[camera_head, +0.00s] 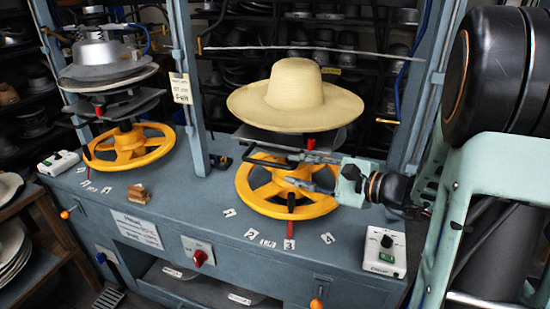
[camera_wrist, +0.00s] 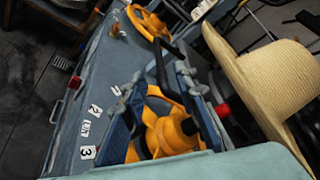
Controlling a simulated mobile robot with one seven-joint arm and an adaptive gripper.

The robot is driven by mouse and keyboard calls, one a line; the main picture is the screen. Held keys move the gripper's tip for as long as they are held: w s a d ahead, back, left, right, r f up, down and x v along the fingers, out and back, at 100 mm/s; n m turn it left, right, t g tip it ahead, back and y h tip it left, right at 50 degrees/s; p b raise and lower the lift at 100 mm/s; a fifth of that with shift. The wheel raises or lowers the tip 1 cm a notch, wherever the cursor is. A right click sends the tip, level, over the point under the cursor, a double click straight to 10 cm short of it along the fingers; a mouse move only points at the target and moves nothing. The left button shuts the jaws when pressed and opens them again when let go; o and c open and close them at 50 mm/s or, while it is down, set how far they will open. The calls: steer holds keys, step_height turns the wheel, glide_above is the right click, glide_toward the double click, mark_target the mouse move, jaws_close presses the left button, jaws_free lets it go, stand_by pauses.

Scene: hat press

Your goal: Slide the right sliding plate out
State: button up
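The right sliding plate (camera_head: 262,141) is a dark plate under the straw hat (camera_head: 293,92); the hat hides most of it. A black bar handle (camera_head: 264,161) sticks out at its front left, above the yellow handwheel (camera_head: 255,196). My gripper (camera_head: 290,169) reaches in from the right below the hat, fingers apart. In the wrist view, the black handle (camera_wrist: 161,68) shows between and beyond my open fingertips (camera_wrist: 159,79). I cannot tell whether a finger touches it. The hat (camera_wrist: 275,85) is at the right there.
A red knob (camera_head: 311,143) sits close above my fingers. The left press has another yellow handwheel (camera_head: 130,146). A control box (camera_head: 384,252) stands at the bench's right end. Blue-grey posts (camera_head: 188,85) flank the hat.

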mark_target(270, 165)
steer(key=p+x, duration=0.2)
steer(key=x, duration=0.8)
steer(key=shift+w+a+f, duration=0.1)
steer(key=shift+w+a, duration=0.05)
steer(key=shift+a, duration=0.1)
jaws_close()
